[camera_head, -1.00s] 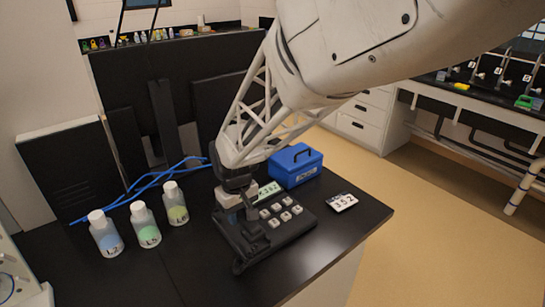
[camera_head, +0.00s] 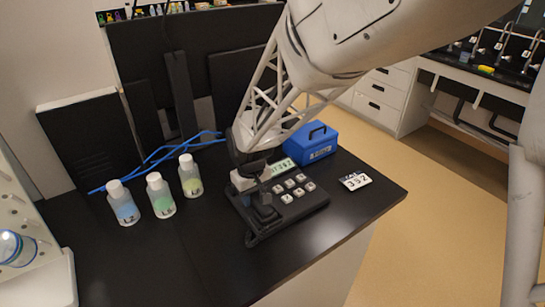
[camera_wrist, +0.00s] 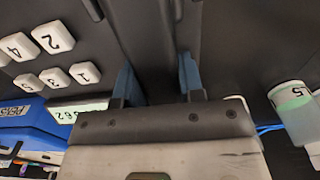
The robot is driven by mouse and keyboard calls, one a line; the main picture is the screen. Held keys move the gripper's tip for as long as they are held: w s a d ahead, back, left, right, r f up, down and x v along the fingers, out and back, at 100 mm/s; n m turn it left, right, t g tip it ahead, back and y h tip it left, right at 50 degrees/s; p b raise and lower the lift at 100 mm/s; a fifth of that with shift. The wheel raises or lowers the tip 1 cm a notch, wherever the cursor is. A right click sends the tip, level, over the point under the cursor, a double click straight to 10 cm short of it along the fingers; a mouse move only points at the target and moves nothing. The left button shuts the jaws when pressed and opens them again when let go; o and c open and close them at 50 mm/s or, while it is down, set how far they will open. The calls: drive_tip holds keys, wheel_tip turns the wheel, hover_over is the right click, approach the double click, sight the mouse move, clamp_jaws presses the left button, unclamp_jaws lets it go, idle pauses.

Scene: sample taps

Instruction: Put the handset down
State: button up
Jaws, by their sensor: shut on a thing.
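The desk phone (camera_head: 304,200) is a black slab with pale square keys and a green number display (camera_head: 284,167). It lies on the black bench. Its keys and display (camera_wrist: 75,112) also show at the left of the wrist view. My gripper (camera_head: 262,207) is over the phone's left side, pointing down. It is shut on the black handset (camera_head: 252,237), a dark bar running along that side. In the wrist view the handset (camera_wrist: 157,60) lies between my blue-tipped fingers (camera_wrist: 157,85). I cannot tell whether the handset touches its cradle.
Three labelled bottles, blue (camera_head: 123,206), green (camera_head: 161,198) and yellow-green (camera_head: 190,178), stand left of the phone. A blue box (camera_head: 312,145) is behind it. A small number card (camera_head: 355,181) lies to its right. Blue cables (camera_head: 150,167) lie behind the bottles. The front bench is clear.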

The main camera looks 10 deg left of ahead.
drive_tip(key=shift+f, duration=0.1)
drive_tip(key=o, duration=1.1)
drive_tip(key=shift+c, duration=0.2)
wheel_tip(320, 180, up, 12)
idle(0.7)
